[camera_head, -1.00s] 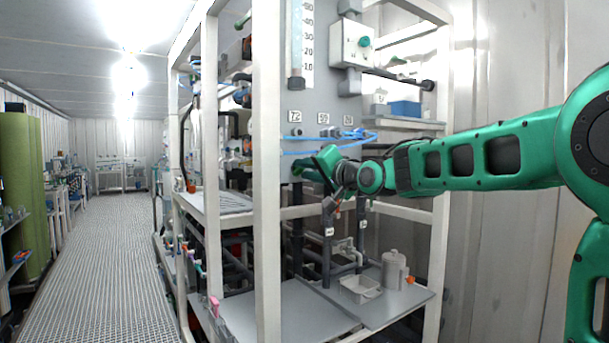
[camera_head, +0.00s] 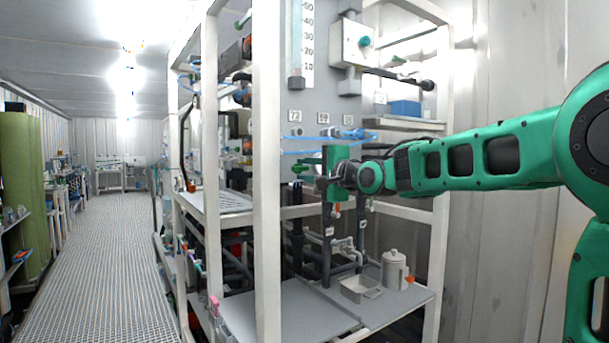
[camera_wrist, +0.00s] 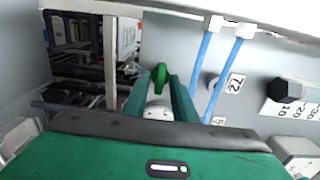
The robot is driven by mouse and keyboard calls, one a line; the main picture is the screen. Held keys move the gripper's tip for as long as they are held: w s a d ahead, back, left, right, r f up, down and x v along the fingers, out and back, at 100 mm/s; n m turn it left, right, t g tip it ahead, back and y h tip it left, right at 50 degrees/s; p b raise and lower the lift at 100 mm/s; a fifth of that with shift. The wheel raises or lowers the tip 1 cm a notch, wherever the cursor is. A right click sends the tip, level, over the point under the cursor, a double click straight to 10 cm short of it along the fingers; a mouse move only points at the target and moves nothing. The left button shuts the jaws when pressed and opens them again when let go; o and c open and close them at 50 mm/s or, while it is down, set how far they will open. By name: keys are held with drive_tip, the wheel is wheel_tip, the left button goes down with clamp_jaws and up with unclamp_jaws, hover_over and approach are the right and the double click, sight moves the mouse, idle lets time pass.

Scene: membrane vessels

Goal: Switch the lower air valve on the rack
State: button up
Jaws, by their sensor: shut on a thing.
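The lower air valve has a green handle, which shows in the wrist view (camera_wrist: 159,73) between my fingertips, with a pale round fitting (camera_wrist: 157,109) nearer the palm. In the head view the green handle (camera_head: 297,169) shows at the left end of my gripper (camera_head: 312,170), in front of the grey rack panel (camera_head: 290,115). My gripper's fingers (camera_wrist: 160,82) are close on both sides of the handle in the wrist view, and they are shut on it. In the head view the wide green gripper body stands upright. The valve's base is partly hidden.
Blue air tubes (camera_head: 315,151) run just above my gripper, and also show in the wrist view (camera_wrist: 212,72). A white rack post (camera_head: 267,180) stands to the left. Dark pipes, a small tray (camera_head: 360,290) and a grey jug (camera_head: 394,270) are below.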

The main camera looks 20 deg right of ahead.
drive_tip(key=shift+w+d+f, duration=0.1)
drive_tip(key=shift+d+f, duration=0.15)
drive_tip(key=shift+d, duration=0.05)
drive_tip(key=o, duration=0.7)
drive_tip(key=shift+a+r, duration=0.1)
drive_tip(key=shift+a, duration=0.05)
drive_tip(key=shift+s, duration=0.2)
drive_tip(key=v, duration=1)
drive_tip(key=shift+s, duration=0.15)
